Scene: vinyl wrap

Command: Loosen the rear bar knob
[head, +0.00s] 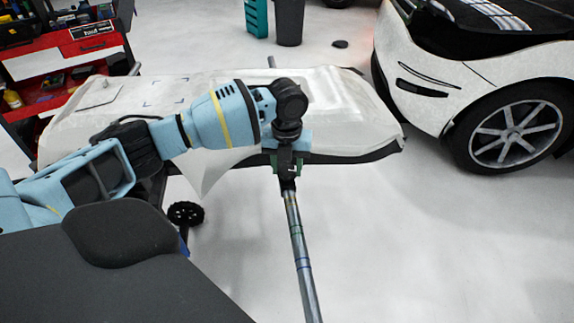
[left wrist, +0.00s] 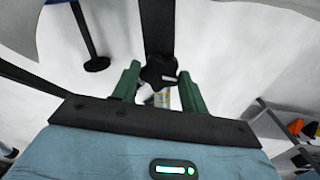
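The bar (head: 299,245) is a long metal tube with coloured bands, running from the front floor up to the stand under the draped panel. The black star-shaped knob (left wrist: 157,72) shows in the left wrist view, below a dark upright piece. In the head view my gripper hides the knob. My left gripper (head: 287,165) points down at the bar's top end, by the panel's near edge. In the left wrist view its green fingers (left wrist: 159,80) are apart, one on each side of the knob; contact cannot be made out. My right gripper is not in view.
A panel covered in white wrap (head: 345,110) lies behind my left arm, with loose wrap hanging off its near edge. A black caster wheel (head: 185,213) stands below. A white car (head: 450,85) is at right, a red tool cart (head: 70,60) at left. The right floor is clear.

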